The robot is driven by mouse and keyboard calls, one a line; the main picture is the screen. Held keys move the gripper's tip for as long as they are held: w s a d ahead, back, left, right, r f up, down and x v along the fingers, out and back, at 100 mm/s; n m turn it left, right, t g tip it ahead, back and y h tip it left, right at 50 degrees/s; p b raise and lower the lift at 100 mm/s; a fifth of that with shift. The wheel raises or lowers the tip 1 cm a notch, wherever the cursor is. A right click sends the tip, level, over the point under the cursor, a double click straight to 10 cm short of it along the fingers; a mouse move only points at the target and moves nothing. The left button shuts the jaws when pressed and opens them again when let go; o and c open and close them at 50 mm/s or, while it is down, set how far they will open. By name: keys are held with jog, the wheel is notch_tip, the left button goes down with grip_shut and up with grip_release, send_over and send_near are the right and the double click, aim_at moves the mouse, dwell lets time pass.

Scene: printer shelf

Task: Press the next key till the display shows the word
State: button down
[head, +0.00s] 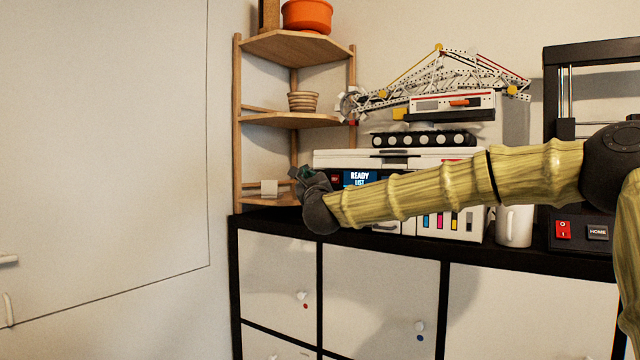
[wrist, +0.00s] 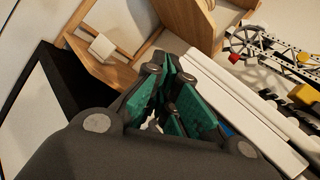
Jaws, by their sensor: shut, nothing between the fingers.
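The white printer (head: 330,158) stands on the cabinet top. Its blue display (head: 360,177) reads "READY LIST". A small dark key with red marking (head: 335,179) shows just left of the display; its label is too small to read. My gripper (head: 297,173) is shut and empty, at the left end of the printer front. My arm crosses in front of the printer and hides much of its front. In the wrist view, the teal fingers of my gripper (wrist: 165,78) are together beside the white printer edge (wrist: 245,110). I cannot tell whether they touch anything.
A wooden corner shelf (head: 290,121) stands left of the printer. A toy crane model (head: 450,103) sits on the printer. A white mug (head: 513,227) and a black machine with a red switch and HOME key (head: 581,233) stand to the right on the black-framed cabinet (head: 445,262).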

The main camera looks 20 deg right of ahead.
jog(key=shift+s+a+b, duration=0.65)
jog(key=shift+s+a, duration=0.3)
jog(key=shift+a, duration=0.3)
